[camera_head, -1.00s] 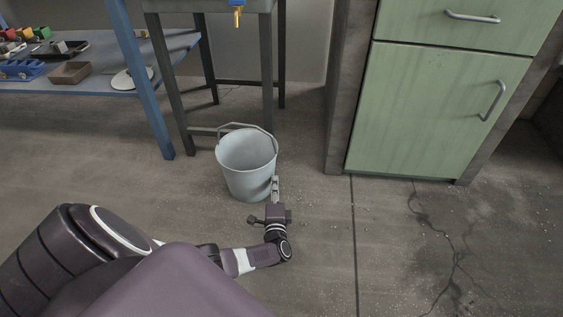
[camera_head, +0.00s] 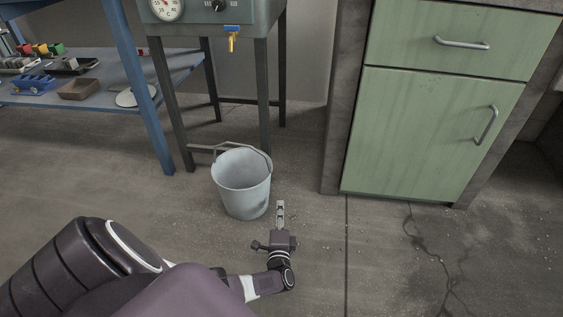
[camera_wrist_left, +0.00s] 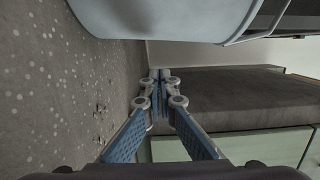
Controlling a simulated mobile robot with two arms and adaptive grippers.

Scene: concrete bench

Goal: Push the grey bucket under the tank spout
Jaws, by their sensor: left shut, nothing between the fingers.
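The grey bucket (camera_head: 243,188) stands upright on the floor in front of the tank stand, its wire handle leaning back toward the stand's legs. The tank spout (camera_head: 231,42), brass with a blue handle, is on the tank front above and behind it in the picture. I cannot tell whether the bucket is straight below it. My left gripper (camera_head: 280,208) is shut and empty, low beside the bucket's right side, with a small gap. In the left wrist view the bucket (camera_wrist_left: 165,18) fills the top edge, clear of the shut fingertips (camera_wrist_left: 160,76). My right gripper is not seen.
The tank (camera_head: 262,14) carries a gauge and sits on a dark legged stand (camera_head: 169,100). A blue shelf (camera_head: 110,99) with small parts is at left. A green cabinet (camera_head: 430,130) stands at right. The cracked floor (camera_head: 390,255) in front is clear.

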